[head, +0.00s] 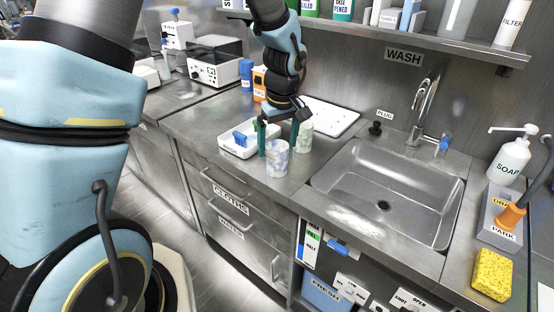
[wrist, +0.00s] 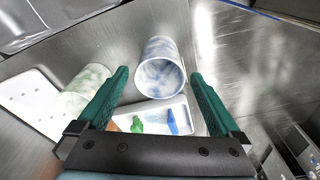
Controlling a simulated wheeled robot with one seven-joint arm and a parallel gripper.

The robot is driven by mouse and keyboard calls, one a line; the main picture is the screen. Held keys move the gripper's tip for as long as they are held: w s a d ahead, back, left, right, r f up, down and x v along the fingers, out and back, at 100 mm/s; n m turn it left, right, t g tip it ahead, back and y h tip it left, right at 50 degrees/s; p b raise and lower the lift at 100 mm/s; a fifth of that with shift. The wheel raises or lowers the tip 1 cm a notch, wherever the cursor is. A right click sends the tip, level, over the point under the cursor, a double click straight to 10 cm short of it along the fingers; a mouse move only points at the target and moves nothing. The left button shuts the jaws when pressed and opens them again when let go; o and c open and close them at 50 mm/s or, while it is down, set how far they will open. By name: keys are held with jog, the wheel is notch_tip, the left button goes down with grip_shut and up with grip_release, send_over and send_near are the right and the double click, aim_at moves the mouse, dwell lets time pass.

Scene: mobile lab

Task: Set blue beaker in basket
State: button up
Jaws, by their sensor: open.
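The blue beaker (head: 277,159) is a white cup with blue marbling, upright on the steel counter near its front edge. In the wrist view the blue beaker (wrist: 160,72) shows its open rim between and beyond my fingertips. My gripper (head: 279,139) is open and empty, its green fingers pointing down close behind the beaker. The wrist view also shows my gripper (wrist: 160,75) with its fingers spread to either side of the beaker; contact cannot be told. A shallow white tray (head: 229,149), possibly the basket, holds blue and green items left of the beaker; its label is too small to read.
A green-marbled beaker (head: 304,138) stands close to the right of my gripper. A white perforated board (head: 333,117) lies behind it. The sink (head: 390,190) opens to the right. An orange bottle (head: 259,84) stands behind the tray. Clear counter lies left of the tray.

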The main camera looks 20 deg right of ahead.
jog(key=shift+w+f+p, duration=0.2)
jog(key=shift+f+p, duration=0.25)
jog(key=shift+f, duration=0.9)
jog(key=shift+w+f+p, duration=0.15)
jog(key=shift+f+p, duration=0.3)
jog(key=shift+f, duration=0.9)
jog(key=c, duration=1.5)
